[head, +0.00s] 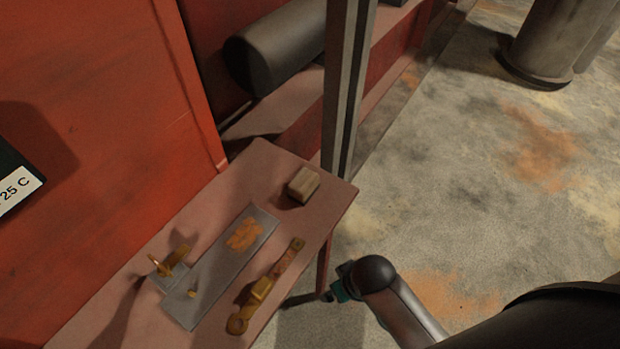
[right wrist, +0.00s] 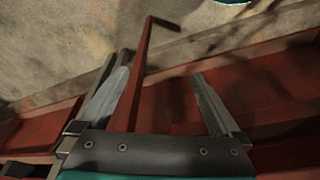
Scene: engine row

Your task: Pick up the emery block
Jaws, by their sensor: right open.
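A small tan block (head: 303,184), which looks like the emery block, sits on the far right corner of the reddish-brown bench top (head: 262,163). My right gripper (head: 303,299) is beside and apparently below the bench's right edge, apart from the block. In the right wrist view the right gripper (right wrist: 161,74) is open, with no block between its fingers. A reddish bar (right wrist: 146,75) shows between or beyond the fingers. The block does not show in that view. My left gripper is not in view.
A grey plate (head: 222,268) with an orange patch lies mid-bench. A brass-coloured lever part (head: 262,288) lies near the right edge. A grey post (head: 346,90) stands just behind the bench corner. A red wall (head: 100,110) closes the left. Open floor (head: 480,190) lies right.

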